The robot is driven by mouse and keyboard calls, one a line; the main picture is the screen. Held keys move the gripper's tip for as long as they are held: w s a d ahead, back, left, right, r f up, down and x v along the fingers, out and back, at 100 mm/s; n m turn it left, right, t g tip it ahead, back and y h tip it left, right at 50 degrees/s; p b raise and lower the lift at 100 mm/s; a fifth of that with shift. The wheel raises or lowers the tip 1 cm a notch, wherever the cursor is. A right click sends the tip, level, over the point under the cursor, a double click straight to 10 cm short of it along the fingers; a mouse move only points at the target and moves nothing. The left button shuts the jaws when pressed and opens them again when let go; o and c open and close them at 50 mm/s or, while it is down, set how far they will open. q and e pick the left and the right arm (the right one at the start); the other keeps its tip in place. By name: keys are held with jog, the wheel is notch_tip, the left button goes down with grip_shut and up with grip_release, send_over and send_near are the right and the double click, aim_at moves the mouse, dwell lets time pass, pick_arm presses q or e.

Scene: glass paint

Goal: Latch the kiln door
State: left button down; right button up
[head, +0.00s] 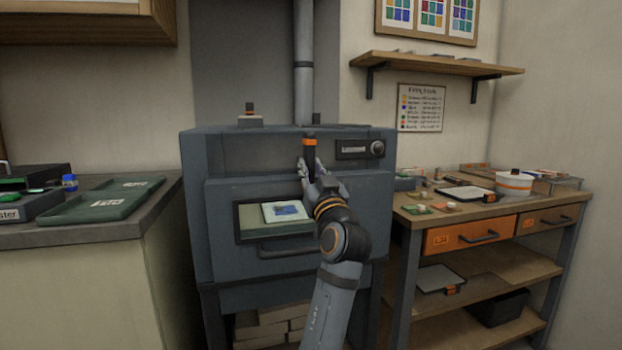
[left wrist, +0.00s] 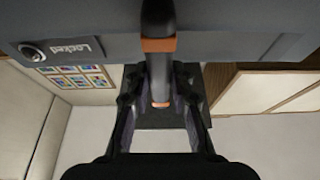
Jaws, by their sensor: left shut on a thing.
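The grey kiln (head: 220,150) stands against the wall with its door (head: 222,193) shut, the door lying flat against the front. A dark latch lever (head: 309,148) with an orange band stands upright at the top middle of the door. My left gripper (head: 309,168) is shut on the lower part of this lever. In the left wrist view the lever (left wrist: 159,22) runs between the two fingers (left wrist: 160,85). A small display on the kiln (head: 352,149) reads "Locked" in the left wrist view (left wrist: 70,48). My right gripper is out of view.
A window in the door shows a pale glass piece with blue (head: 285,211). A door handle (head: 285,250) lies below it. A counter with a green tray (head: 103,201) is at left, a workbench with orange drawers (head: 470,233) at right.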

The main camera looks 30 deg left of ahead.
pick_arm(q)
jog(key=shift+f, duration=0.2)
dwell(0.4)
jog(key=c, duration=1.2)
grip_release()
jog(key=shift+r, duration=0.1)
jog(key=shift+o, duration=0.2)
jog(key=shift+r, duration=0.15)
notch_tip(320, 180, up, 10)
